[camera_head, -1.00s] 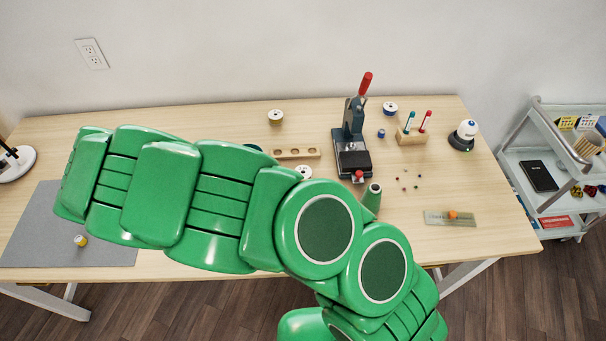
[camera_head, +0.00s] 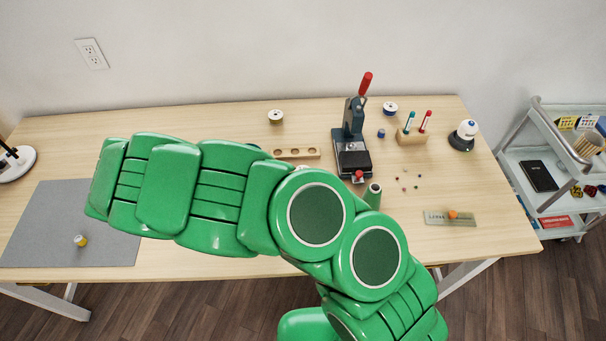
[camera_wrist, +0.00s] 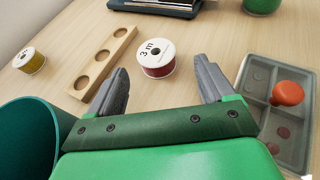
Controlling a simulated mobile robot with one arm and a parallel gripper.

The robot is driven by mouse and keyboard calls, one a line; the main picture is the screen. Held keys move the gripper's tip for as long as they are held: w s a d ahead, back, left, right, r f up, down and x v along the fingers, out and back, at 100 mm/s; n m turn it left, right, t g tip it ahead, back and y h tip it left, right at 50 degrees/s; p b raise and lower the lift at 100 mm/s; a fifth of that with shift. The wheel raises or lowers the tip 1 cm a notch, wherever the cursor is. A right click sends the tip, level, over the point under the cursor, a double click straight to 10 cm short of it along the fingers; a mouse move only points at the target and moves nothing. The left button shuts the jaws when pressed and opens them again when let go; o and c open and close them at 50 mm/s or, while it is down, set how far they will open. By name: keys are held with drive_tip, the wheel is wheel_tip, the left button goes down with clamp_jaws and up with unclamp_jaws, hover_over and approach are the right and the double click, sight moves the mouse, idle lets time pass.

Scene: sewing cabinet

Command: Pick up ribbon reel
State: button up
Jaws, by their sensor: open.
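In the wrist view, a ribbon reel (camera_wrist: 157,60) with dark red ribbon and a white top marked "3 m" lies flat on the table. My gripper (camera_wrist: 162,66) is open and empty. Its two grey fingers point towards this reel, one to each side in the picture, with the reel beyond the tips. A second reel (camera_wrist: 29,61) with yellow ribbon lies at the far left. In the head view, white-topped reels stand at the back of the table (camera_head: 275,116) and behind the press (camera_head: 390,107). My green arm hides the gripper there.
A wooden strip with round hollows (camera_wrist: 103,63) lies left of the red reel. A compartment tray (camera_wrist: 258,75) with an orange knob (camera_wrist: 288,93) is at right. A teal container (camera_wrist: 25,140) is close at left. The lever press (camera_head: 353,140) stands behind.

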drive_tip(key=shift+x, duration=2.6)
drive_tip(key=shift+w, duration=0.15)
drive_tip(key=c, duration=1.1)
drive_tip(key=shift+o, duration=0.2)
drive_tip(key=shift+r, duration=0.2)
